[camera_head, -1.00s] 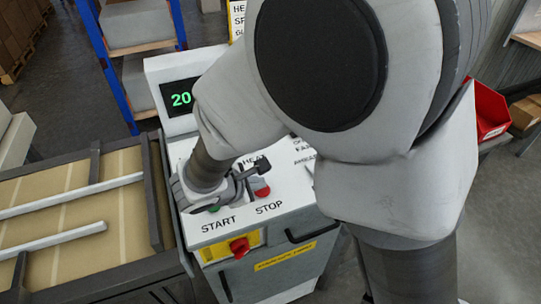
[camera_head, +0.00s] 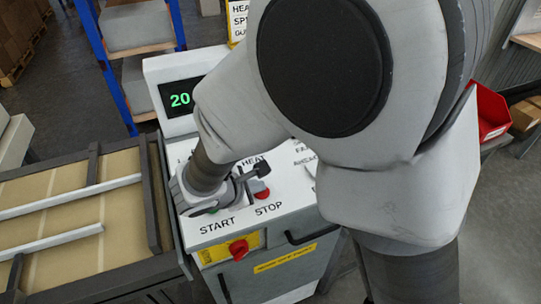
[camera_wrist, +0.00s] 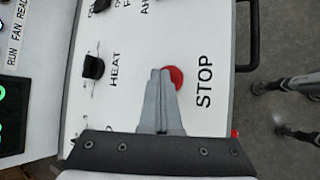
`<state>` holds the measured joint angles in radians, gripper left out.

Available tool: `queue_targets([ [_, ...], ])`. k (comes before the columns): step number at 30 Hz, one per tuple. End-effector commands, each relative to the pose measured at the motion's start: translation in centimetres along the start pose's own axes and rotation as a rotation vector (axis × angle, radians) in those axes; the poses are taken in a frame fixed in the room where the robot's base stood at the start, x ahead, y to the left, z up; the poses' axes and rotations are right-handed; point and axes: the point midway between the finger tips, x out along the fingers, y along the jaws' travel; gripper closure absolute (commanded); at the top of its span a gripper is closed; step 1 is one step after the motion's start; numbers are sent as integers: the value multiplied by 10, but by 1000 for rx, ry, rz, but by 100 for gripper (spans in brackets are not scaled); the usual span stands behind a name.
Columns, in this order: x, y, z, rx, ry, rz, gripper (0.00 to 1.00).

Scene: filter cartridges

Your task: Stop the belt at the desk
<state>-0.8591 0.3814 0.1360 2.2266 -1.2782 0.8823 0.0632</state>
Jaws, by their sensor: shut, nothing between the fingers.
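The white control desk (camera_head: 285,222) stands in the middle of the head view, with printed START and STOP labels. The red STOP button (camera_head: 263,193) is just above its label. In the wrist view the round red STOP button (camera_wrist: 176,77) lies partly behind my fingers. My gripper (camera_wrist: 160,73) is shut and empty, and its tips overlap the button's left side there. I cannot tell whether they touch it. In the head view my wrist covers most of the START button area. The belt (camera_head: 75,190) lies left of the desk.
A black HEAT knob (camera_wrist: 93,67) sits close to my fingers on the panel. A red knob (camera_head: 239,249) on a yellow plate and a dark handle (camera_head: 314,232) are on the desk's front. A green display (camera_head: 180,99) stands behind. A red bin (camera_head: 491,113) is at right.

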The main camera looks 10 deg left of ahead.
Motion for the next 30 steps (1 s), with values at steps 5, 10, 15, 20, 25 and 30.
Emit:
queue_targets([
  [5, -1, 0, 0, 0, 1, -1, 100],
  [10, -7, 5, 5, 0, 1, -1, 100],
  [15, -12, 8, 8, 0, 1, 0, 100],
  [20, -12, 8, 8, 0, 0, 0, 100],
  [25, -12, 9, 9, 0, 0, 0, 100],
  [30, -20, 15, 14, 1, 1, 1, 100],
])
